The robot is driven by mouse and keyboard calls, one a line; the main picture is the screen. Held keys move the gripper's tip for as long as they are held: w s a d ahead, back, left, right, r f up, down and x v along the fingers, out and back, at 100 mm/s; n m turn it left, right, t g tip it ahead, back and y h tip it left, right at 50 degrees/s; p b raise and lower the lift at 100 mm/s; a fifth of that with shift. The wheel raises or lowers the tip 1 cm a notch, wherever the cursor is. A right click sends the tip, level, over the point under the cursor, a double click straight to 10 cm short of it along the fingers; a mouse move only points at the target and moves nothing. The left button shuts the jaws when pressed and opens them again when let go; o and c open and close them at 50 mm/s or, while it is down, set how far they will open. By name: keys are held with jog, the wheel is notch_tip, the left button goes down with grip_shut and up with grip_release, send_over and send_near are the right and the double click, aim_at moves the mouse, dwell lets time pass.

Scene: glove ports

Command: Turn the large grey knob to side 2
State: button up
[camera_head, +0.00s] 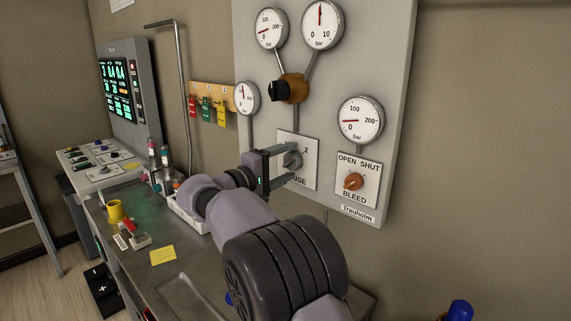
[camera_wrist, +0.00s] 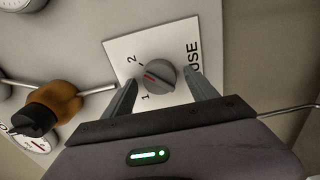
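The large grey knob (camera_wrist: 160,72) sits on a white plate (camera_wrist: 118,52) marked 1, 2 and USE. In the wrist view its red mark faces left, toward the side with the numbers; I cannot tell exactly which number it meets. My gripper (camera_wrist: 160,79) is open, with one finger on each side of the knob and gaps between. In the head view the knob (camera_head: 292,160) is partly hidden by my gripper (camera_head: 279,166), which reaches the plate from the left.
An orange-brown valve with a black knob (camera_head: 280,91) is above. The orange BLEED knob (camera_head: 353,181) is to the right, below a gauge (camera_head: 360,120). Coloured tags (camera_head: 206,109) hang at the left. A workbench (camera_head: 190,290) with small items is below.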

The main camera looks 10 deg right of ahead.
jog(key=p+v, duration=0.4)
jog(key=v, duration=1.3)
jog(key=shift+a+p, duration=0.15)
jog(key=shift+p, duration=0.15)
jog(key=shift+s, duration=0.15)
